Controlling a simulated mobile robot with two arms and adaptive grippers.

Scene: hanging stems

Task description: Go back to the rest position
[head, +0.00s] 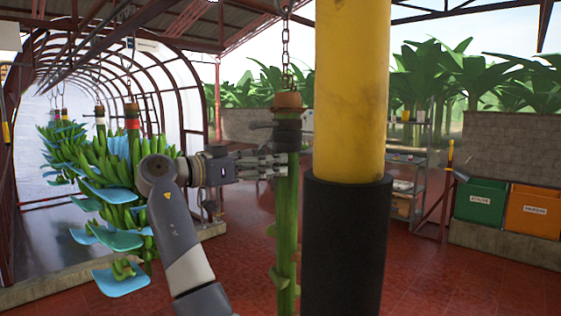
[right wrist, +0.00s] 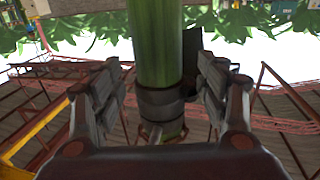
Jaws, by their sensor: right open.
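My right gripper (head: 272,165) is at a bare green hanging stem (head: 287,210), just below the dark collar near its top. The stem hangs from a chain and has a brown cap (head: 288,100). In the right wrist view, which is upside down, my right gripper (right wrist: 163,95) is open. Its fingers stand on either side of the stem (right wrist: 155,45), with gaps showing between them and it. The dark collar (right wrist: 160,102) also shows there. I cannot tell whether any finger touches the stem. My left gripper is not in view.
A thick yellow and black post (head: 350,90) stands close, right of the stem. Banana bunches with blue sheets (head: 120,283) hang at left. A shelf rack (head: 408,190), a green bin (head: 482,202) and an orange bin (head: 534,212) stand at back right. Red floor lies open between.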

